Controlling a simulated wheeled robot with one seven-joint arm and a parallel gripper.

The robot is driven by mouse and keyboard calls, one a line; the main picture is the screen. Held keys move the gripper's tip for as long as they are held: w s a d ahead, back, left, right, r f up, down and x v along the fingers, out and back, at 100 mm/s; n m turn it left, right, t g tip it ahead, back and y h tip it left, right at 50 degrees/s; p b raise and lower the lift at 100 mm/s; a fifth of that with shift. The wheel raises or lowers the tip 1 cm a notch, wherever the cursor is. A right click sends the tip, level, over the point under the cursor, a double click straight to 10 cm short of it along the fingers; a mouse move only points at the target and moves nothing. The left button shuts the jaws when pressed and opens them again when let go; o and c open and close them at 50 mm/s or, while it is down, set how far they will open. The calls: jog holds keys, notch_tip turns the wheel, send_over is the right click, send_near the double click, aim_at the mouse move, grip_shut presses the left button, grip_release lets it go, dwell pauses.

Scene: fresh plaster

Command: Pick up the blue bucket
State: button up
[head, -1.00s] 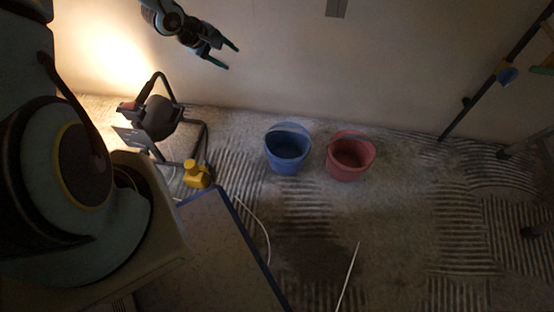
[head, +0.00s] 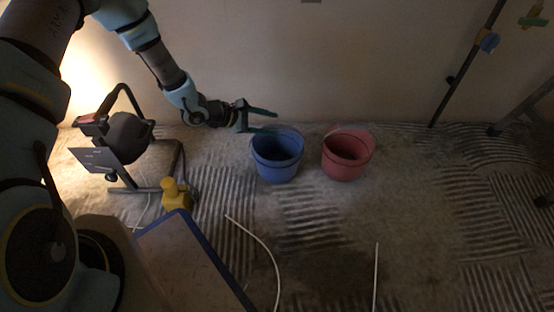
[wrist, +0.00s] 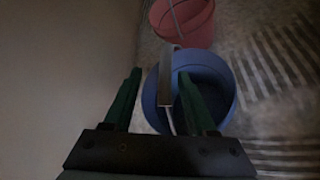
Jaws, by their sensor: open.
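The blue bucket (head: 277,160) stands upright on the floor near the wall, left of the red bucket. My gripper (head: 275,121) is open and empty at the blue bucket's upper left, by its rim on the wall side. In the wrist view, the blue bucket (wrist: 222,78) lies ahead, partly hidden by the right finger. Its raised handle (wrist: 166,75) shows between the two fingers of my gripper (wrist: 158,82). I cannot tell whether either finger touches the handle or rim.
The red bucket (head: 347,157) stands close by on the right. A work lamp on a stand (head: 125,140) and a yellow object (head: 177,195) are at the left. White cables (head: 262,245) lie on the floor in front.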

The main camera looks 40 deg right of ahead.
aim_at(286, 128)
jog(key=b+x, duration=0.2)
jog(key=x, duration=0.1)
jog(key=b+x, duration=0.2)
jog(key=x, duration=0.1)
jog(key=shift+s+f, duration=0.25)
jog(key=shift+s, duration=0.05)
jog(key=shift+a, duration=0.1)
grip_shut()
dwell(1.1)
